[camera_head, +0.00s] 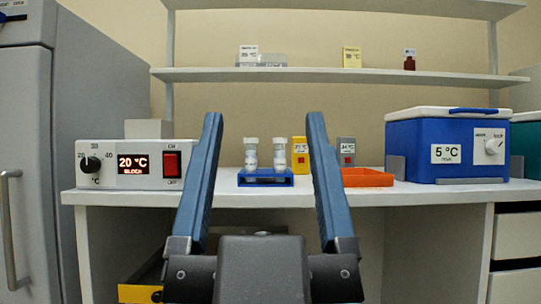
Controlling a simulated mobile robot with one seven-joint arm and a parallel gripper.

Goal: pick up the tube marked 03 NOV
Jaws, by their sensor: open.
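Two clear tubes with white caps stand upright in a low blue rack (265,180) on the bench. These are the left tube (251,154) and the right tube (279,154). Their labels are too small to read, so I cannot tell which one is marked 03 NOV. My gripper (264,116) is open and empty. Its two blue fingers reach up the picture, one on each side of the rack in this view, with the tubes showing between them. The fingers appear nearer to me than the rack and do not touch the tubes.
On the bench (420,196) are a heater block reading 20 °C (110,178), a yellow box (300,160), a grey box (347,150), an orange tray (367,178) and a blue cooler marked 5 °C (410,150). A shelf (320,76) runs above. A grey cabinet (30,150) stands left.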

